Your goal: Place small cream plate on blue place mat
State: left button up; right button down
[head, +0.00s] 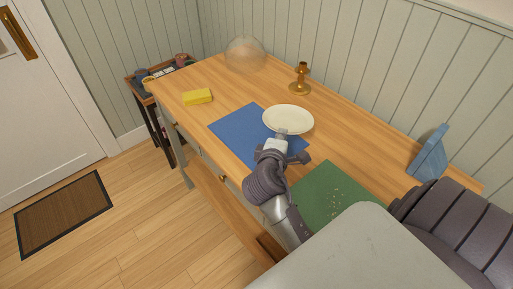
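The small cream plate (288,118) is over the right edge of the blue place mat (240,127), partly over the bare wood. I cannot tell whether it touches the table or is held just above it. My arm covers part of the mat's near side.
A yellow sponge (198,96), a clear dome (245,53) and an amber candle holder (300,81) stand farther along the wooden table (345,150). A green mat with crumbs (325,190) lies nearer, with a blue stand-like object (430,153) at the right.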

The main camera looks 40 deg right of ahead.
jog(key=b, duration=0.2)
send_over(248, 154)
jog(key=f, duration=0.6)
jog(key=shift+s+d+f, duration=0.1)
jog(key=shift+s+f, duration=0.1)
jog(key=shift+f, duration=0.05)
jog(key=shift+w+f, duration=0.15)
jog(key=shift+f, duration=2)
jog(key=c, duration=1.7)
grip_release()
pick_arm(q)
jog(key=f, duration=0.4)
jog(key=shift+s+d, duration=0.1)
jog(key=shift+s, duration=0.15)
pick_arm(e)
jog(key=shift+o, duration=0.5)
pick_arm(q)
jog(key=shift+r, duration=0.1)
